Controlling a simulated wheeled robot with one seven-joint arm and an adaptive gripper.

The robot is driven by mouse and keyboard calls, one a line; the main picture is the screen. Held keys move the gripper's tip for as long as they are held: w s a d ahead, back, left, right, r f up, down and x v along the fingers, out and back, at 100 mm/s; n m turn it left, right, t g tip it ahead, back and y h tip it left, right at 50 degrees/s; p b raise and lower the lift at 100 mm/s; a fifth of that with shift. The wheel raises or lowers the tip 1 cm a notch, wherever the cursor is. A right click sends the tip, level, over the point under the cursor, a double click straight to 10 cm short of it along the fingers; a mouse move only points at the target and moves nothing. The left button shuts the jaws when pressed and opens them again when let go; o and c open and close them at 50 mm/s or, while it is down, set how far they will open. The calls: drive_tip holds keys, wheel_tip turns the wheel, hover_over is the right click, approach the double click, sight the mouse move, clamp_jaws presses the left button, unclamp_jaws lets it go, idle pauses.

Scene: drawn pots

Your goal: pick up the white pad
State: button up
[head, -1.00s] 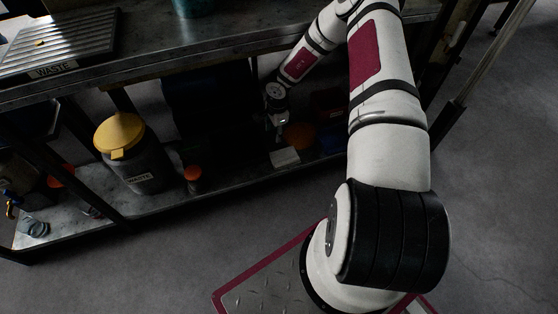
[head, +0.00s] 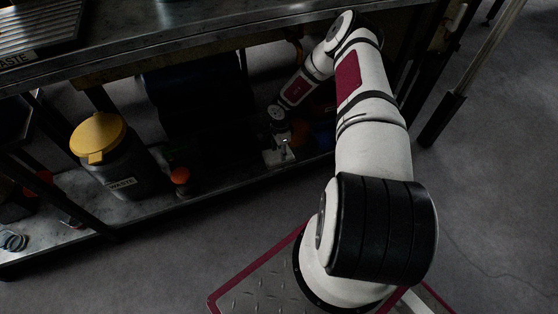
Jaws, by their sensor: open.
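The white pad (head: 272,158) lies on the lower shelf of the workbench, near its front edge, partly covered by my gripper. My gripper (head: 282,153) reaches down into the lower shelf from the upper right, with its fingertips at or just above the pad. It is open. The picture is dark and small there, so I cannot tell whether the fingers touch the pad.
A grey waste bin with a yellow lid (head: 97,138) and a small orange-topped container (head: 180,180) stand left on the lower shelf (head: 150,214).

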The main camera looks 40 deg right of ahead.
sight(278, 155)
drive_tip(key=shift+s+d+f+b, duration=0.15)
drive_tip(key=shift+f+b, duration=0.75)
drive_tip(key=shift+f, duration=0.6)
drive_tip(key=shift+w+d+f+b, duration=0.1)
drive_tip(key=shift+f+b, duration=0.75)
drive_tip(key=shift+f, duration=0.6)
drive_tip(key=shift+r, duration=0.1)
drive_tip(key=shift+c, duration=0.3)
clamp_jaws()
